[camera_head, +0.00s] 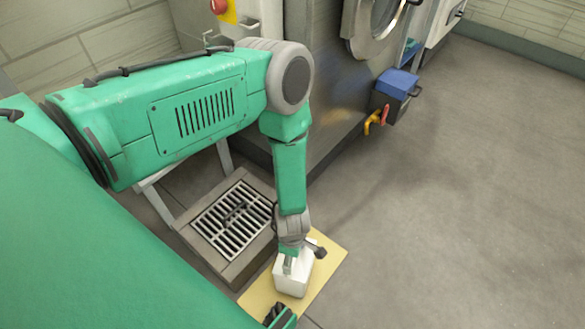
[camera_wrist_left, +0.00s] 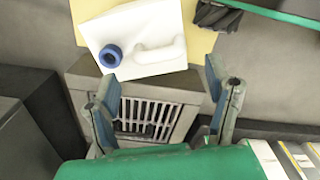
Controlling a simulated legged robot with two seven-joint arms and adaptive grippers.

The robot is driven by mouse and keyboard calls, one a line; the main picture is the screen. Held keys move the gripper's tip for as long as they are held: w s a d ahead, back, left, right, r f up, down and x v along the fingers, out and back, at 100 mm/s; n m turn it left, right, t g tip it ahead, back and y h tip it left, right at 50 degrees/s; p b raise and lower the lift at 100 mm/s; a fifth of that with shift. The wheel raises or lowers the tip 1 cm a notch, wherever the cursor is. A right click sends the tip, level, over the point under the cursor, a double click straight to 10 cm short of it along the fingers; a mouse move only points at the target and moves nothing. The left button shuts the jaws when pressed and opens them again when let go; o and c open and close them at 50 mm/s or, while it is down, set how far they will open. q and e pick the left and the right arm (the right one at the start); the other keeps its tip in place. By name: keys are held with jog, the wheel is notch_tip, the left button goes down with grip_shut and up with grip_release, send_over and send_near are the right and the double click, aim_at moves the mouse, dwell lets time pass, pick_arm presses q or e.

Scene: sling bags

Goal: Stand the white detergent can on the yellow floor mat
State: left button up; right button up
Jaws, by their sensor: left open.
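The white detergent can (camera_head: 292,279) appears to stand upright on the yellow floor mat (camera_head: 326,263). In the left wrist view, the can (camera_wrist_left: 145,69) shows its blue cap and white handle from above, with the mat (camera_wrist_left: 200,42) under and beside it. My left gripper (camera_head: 304,256) is at the top of the can in the head view and hides part of it. In the left wrist view its fingers (camera_wrist_left: 160,78) are spread apart, with nothing held between them. I cannot tell whether a finger touches the can.
A floor drain with a metal grate (camera_head: 232,213) lies left of the mat. A steel machine (camera_head: 335,95) stands behind, with a blue-topped box (camera_head: 396,83) and a yellow-and-red valve (camera_head: 375,121) on its side. The floor to the right is clear.

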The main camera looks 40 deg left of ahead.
pick_arm(q)
notch_tip(320, 180, up, 7)
jog(key=p, duration=0.2)
jog(key=s+a+r+m, duration=0.3)
jog(key=s+r+m, duration=0.3)
jog(key=m, duration=0.5)
jog(key=s+a+r+m, duration=0.2)
jog(key=s+r+m, duration=0.4)
jog(key=m, duration=0.5)
jog(key=shift+s+a+r+t, duration=0.3)
jog(key=shift+s+a, duration=0.1)
jog(key=shift+s, duration=0.75)
notch_tip(320, 180, up, 9)
jog(key=p, duration=0.9)
jog(key=shift+w, duration=0.1)
